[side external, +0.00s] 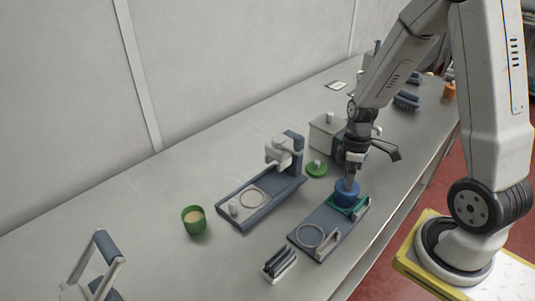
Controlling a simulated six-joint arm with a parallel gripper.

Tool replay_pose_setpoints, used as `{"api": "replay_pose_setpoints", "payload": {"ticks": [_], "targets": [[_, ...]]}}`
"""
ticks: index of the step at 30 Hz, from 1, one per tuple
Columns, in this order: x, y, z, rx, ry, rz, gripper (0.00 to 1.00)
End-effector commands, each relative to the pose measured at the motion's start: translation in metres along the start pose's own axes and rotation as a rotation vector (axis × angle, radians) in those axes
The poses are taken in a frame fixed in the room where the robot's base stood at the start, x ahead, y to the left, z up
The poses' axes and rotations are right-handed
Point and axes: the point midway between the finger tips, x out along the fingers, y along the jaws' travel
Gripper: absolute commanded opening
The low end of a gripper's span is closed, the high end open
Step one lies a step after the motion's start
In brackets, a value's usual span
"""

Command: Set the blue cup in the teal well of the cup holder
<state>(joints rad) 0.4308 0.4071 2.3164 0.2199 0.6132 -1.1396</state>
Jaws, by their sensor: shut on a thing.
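The blue cup (346,195) is at the right end of the cup holder (328,227), a dark blue-grey tray. It appears upright, at the teal well (361,206), whose edge shows around the cup's lower right. I cannot tell whether the cup's base rests fully in the well. My gripper (349,184) points down from above and is shut on the blue cup at its rim. The fingertips are partly hidden by the cup. The holder's other well, a pale ring (310,236), is empty.
A green cup (194,219) with tan contents stands at left. A dark tray (262,197) with a white device (284,152) lies behind the holder. A grey box (326,134) and green lid (316,169) stand near my arm. A small rack (280,263) sits in front.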

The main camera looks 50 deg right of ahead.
Motion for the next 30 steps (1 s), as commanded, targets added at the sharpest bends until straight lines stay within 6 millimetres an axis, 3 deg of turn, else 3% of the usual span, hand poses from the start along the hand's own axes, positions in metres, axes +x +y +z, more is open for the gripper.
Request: {"api": "replay_pose_setpoints", "payload": {"ticks": [25, 26, 28, 30], "targets": [[0.0058, 0.0021, -0.0001, 0.0, 0.0, 0.0, 0.0], [0.0058, 0.0021, -0.0001, 0.0, 0.0, 0.0, 0.74], [0.0058, 0.0021, -0.0001, 0.0, 0.0, 0.0, 0.96], [0.0058, 0.002, -0.0001, 0.0, 0.0, 0.0, 1.0]]}}
